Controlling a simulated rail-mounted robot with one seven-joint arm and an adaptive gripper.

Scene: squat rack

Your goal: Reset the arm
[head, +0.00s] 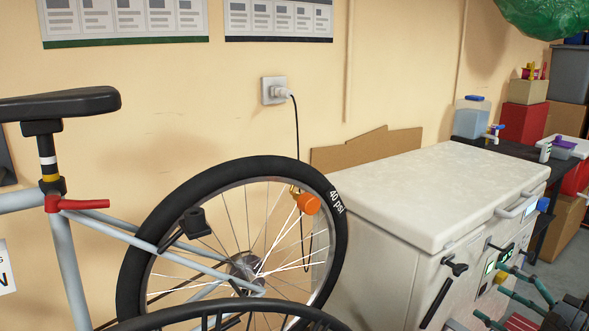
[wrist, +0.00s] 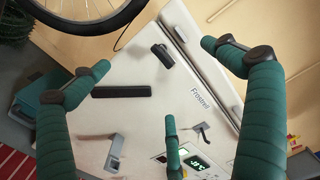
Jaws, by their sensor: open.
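My gripper (head: 500,289) is at the lower right of the head view, in front of the white chest freezer (head: 440,190). Its green padded fingers are spread open with nothing between them. In the wrist view the open gripper (wrist: 160,76) faces the freezer's front panel (wrist: 130,115), marked with a brand name. A black handle (wrist: 162,55), a dark bar (wrist: 121,91) and a lit green display (wrist: 197,163) show on that panel. I cannot tell whether a finger touches it. Most of my arm is out of view.
A cord runs down from a wall outlet (head: 274,91). A dark bench (head: 515,147) with bottles and boxes is behind right. A red striped mat (wrist: 18,163) lies at lower left.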

